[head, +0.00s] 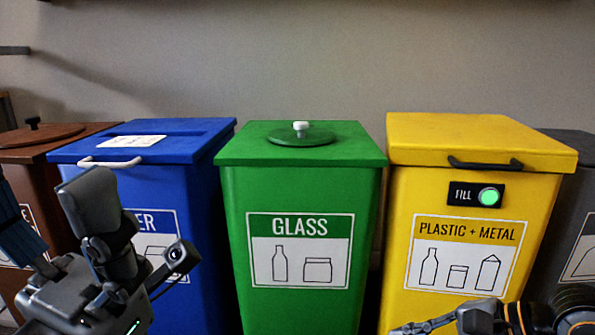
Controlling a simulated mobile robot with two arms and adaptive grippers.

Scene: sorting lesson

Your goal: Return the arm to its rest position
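My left gripper (92,200) is large in the lower left of the head view, fingers pointing up, in front of the blue bin (195,240). Its fingers overlap from this side, so their gap is hidden. I see nothing held in it. My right gripper (408,329) lies low at the bottom right, pointing left, in front of the foot of the yellow bin (402,230). The picture edge cuts it off, and I cannot see whether its fingers are apart. Both grippers appear clear of the bins.
A green GLASS bin (232,270) with a knobbed round lid (285,139) stands in the middle. The yellow PLASTIC + METAL bin has a lit green button (490,197). A brown bin (20,157) stands far left, a dark grey bin (578,225) far right. The lids look closed.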

